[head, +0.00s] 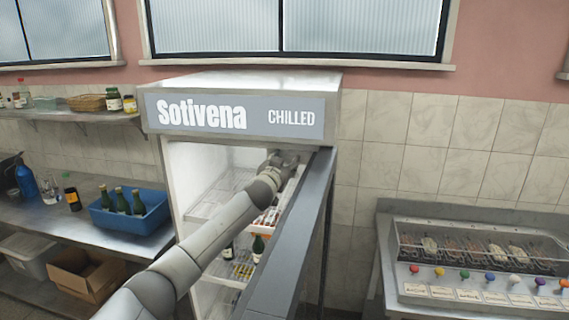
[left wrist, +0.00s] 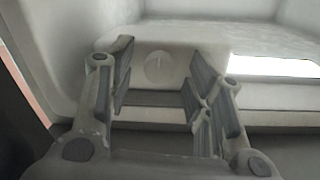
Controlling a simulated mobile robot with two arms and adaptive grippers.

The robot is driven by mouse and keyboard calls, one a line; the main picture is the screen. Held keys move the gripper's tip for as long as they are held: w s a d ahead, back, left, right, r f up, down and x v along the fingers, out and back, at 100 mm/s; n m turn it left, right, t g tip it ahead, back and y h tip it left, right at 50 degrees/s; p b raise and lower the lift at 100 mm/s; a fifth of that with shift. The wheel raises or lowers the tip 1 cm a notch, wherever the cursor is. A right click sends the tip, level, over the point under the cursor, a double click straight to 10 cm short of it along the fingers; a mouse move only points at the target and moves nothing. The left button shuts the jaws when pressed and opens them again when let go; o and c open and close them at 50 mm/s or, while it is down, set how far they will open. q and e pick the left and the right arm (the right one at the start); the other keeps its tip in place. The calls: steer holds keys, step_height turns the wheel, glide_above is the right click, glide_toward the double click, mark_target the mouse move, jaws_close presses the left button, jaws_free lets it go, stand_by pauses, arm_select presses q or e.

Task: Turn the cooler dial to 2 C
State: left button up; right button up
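The cooler (head: 330,106) stands in the middle of the head view with its door (head: 291,246) swung open toward me. My left arm reaches inside, near the top right of the interior. The left gripper (head: 284,158) is small and partly hidden there. In the left wrist view the left gripper (left wrist: 156,88) is open, with its fingers apart. The round white dial (left wrist: 158,66) sits on a pale housing beyond and between the fingers, apart from them. Its markings are too faint to read. My right gripper is not in view.
The open door edge runs close along the right of my left arm. Wire shelves (head: 204,211) with bottles and packs lie below it. A bright lit panel (left wrist: 270,66) is right of the dial. A blue crate (head: 152,221) stands on the left counter, a skewer grill (head: 480,250) at right.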

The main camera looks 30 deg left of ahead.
arm_select(q)
steer(key=shift+s+d, duration=0.1)
steer(key=shift+s, duration=0.45)
steer(key=s+d, duration=0.2)
steer(key=s, duration=0.8)
steer(key=shift+s, duration=0.35)
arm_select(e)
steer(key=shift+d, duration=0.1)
arm_select(q)
steer(key=shift+r, duration=0.1)
